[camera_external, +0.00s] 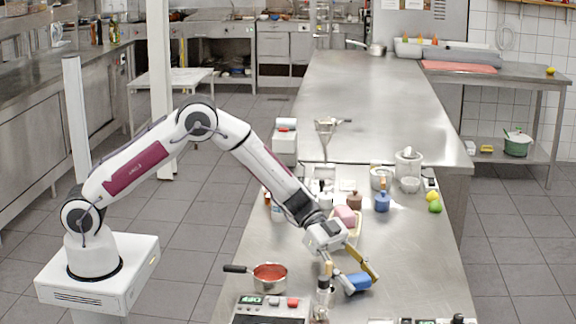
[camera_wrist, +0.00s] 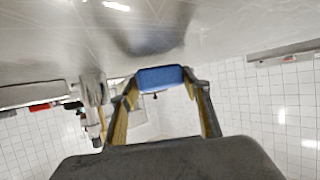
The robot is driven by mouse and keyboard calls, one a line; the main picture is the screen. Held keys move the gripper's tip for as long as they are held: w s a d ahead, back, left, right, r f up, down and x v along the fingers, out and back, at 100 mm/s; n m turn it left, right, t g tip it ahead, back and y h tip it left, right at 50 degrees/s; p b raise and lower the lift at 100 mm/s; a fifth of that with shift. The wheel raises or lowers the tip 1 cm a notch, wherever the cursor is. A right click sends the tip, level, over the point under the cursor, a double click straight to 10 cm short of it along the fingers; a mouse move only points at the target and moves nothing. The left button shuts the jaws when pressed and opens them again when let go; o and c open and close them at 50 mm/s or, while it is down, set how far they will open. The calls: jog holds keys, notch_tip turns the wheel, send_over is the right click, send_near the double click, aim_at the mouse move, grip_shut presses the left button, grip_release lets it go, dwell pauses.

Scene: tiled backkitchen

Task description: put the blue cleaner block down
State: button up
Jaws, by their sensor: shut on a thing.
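The blue cleaner block (camera_external: 359,282) is between the fingers of my gripper (camera_external: 352,277), low over the right part of the steel table (camera_external: 415,275). My gripper is shut on it. In the wrist view the block (camera_wrist: 161,78) sits between the two yellow-lined fingertips of my gripper (camera_wrist: 160,85), with the steel surface close beyond it. Whether the block touches the table I cannot tell.
A saucepan (camera_external: 270,276) with red contents stands left of my gripper. A bottle (camera_external: 322,297) stands close in front on the left. The table right of the block is clear.

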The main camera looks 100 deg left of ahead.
jog(key=shift+f, duration=0.3)
jog(key=shift+f, duration=0.1)
jog(key=o, duration=1.1)
jog(key=shift+o, duration=0.2)
jog(key=shift+a, duration=0.1)
jog(key=v, duration=1.2)
